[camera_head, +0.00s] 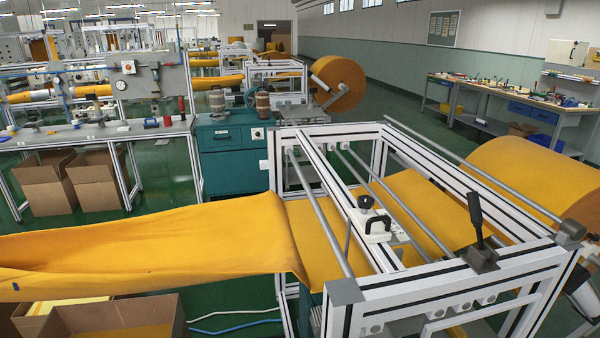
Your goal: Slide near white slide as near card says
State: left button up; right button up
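A white slide block (379,236) with a dark handle sits on the long rail of the white aluminium frame, near its middle. A black knob (366,202) stands just behind it. Orange felt (412,208) runs through the frame beneath the rails and bars. I cannot make out a card with readable markings on the frame. Neither of my grippers shows in this view.
A black lever (477,212) stands on the frame's near right beam. A large felt roll (535,180) is at the right. Felt (150,245) stretches left above an open cardboard box (110,322). A teal machine (232,155) stands behind.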

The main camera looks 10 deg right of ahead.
aim_at(370, 216)
jog(key=i+l, duration=0.1)
jog(key=l, duration=0.25)
jog(key=i+l, duration=0.1)
jog(key=l, duration=0.2)
jog(key=i+l, duration=0.1)
jog(key=l, duration=0.25)
jog(key=l+z, duration=0.25)
jog(key=l, duration=0.5)
jog(key=l+u, duration=0.15)
jog(key=j+u, duration=0.1)
jog(key=j, duration=0.35)
jog(key=i+j, duration=0.15)
jog(key=j, duration=0.35)
jog(key=u, duration=0.05)
